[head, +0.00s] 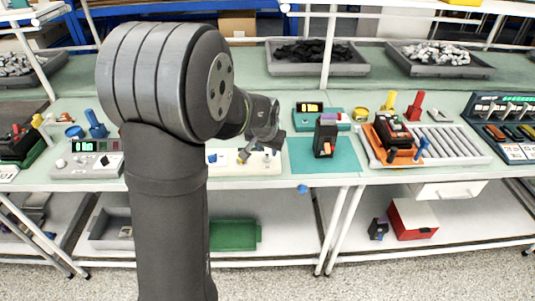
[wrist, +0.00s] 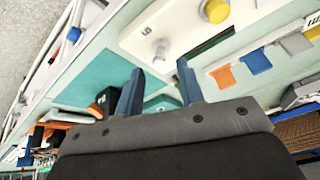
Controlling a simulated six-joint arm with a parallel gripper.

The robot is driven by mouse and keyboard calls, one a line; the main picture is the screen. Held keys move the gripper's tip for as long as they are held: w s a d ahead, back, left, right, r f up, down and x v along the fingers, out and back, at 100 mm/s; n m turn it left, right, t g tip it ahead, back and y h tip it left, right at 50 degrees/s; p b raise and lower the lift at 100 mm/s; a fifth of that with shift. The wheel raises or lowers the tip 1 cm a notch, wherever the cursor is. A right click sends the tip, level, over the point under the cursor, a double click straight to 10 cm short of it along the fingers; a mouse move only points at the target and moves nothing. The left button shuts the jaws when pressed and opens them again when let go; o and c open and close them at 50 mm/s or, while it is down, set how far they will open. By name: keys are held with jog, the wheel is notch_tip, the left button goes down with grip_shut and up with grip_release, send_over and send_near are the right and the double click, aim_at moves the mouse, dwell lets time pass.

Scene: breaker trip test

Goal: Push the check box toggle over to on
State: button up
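The check box appears to be the low white panel (head: 222,168) on the bench, partly hidden by my arm. In the wrist view the white panel (wrist: 185,35) carries a small pale knob (wrist: 160,54), which looks like the toggle, and a round yellow button (wrist: 215,10). A small dark mark sits near the knob; I cannot read which side is on. My gripper (wrist: 160,66) is open, with its two blue-grey fingers apart and nothing between them. In the picture the knob lies just beyond the fingertips, between them; I cannot tell whether they touch. In the head view my gripper (head: 262,140) is above the panel.
A black breaker unit (head: 326,138) stands on a teal mat (head: 300,178) right of the panel. An orange tray (head: 375,150) with a black device is further right. A grey meter box (head: 95,165) is at left. Orange and blue tabs (wrist: 255,62) lie beside the panel.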

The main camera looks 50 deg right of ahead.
aim_at(267, 153)
jog(key=shift+x, duration=2.05)
grip_shut()
